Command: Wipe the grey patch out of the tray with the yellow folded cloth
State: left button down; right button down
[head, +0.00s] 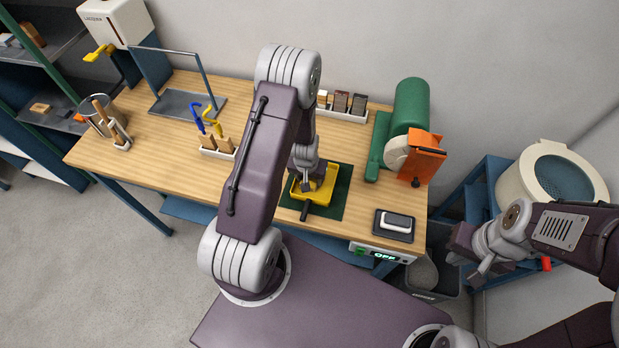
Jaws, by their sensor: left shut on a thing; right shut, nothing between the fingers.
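My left gripper (307,185) is shut low over the dark green mat or tray (335,205) at the middle front of the workbench. A yellow thing (326,184) with a dark handle lies on the green surface right at its fingertips. I take the piece in the fingers to be the yellow folded cloth, but its outline is partly hidden by the gripper and merges with the yellow thing. I cannot make out the grey patch. My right gripper (472,262) is shut and empty, off the right end of the bench beside the blue stand.
A black tray with a white block (395,221) is right of the green surface. A green and orange machine (410,120) stands behind it. A holder with blue and yellow tools (215,145) is to the left. A grey tray under a frame (188,103) stands at the back left.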

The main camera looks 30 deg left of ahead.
pick_arm(q)
jog(key=shift+w+d+r+p, duration=0.15)
jog(key=shift+d+p, duration=0.4)
jog(key=shift+d, duration=0.2)
jog(key=shift+w+d+r+p, duration=0.1)
jog(key=shift+w+d+p, duration=0.05)
jog(key=shift+d+p, duration=0.45)
jog(key=shift+w+d+f, duration=0.1)
jog(key=shift+d+f, duration=0.05)
jog(key=shift+d, duration=0.3)
jog(key=shift+f, duration=0.2)
jog(key=a+b, duration=0.2)
jog(key=shift+s+a, duration=0.25)
jog(key=shift+a, duration=0.35)
jog(key=shift+s+a+r, duration=0.15)
jog(key=shift+a, duration=0.1)
jog(key=shift+f, duration=0.2)
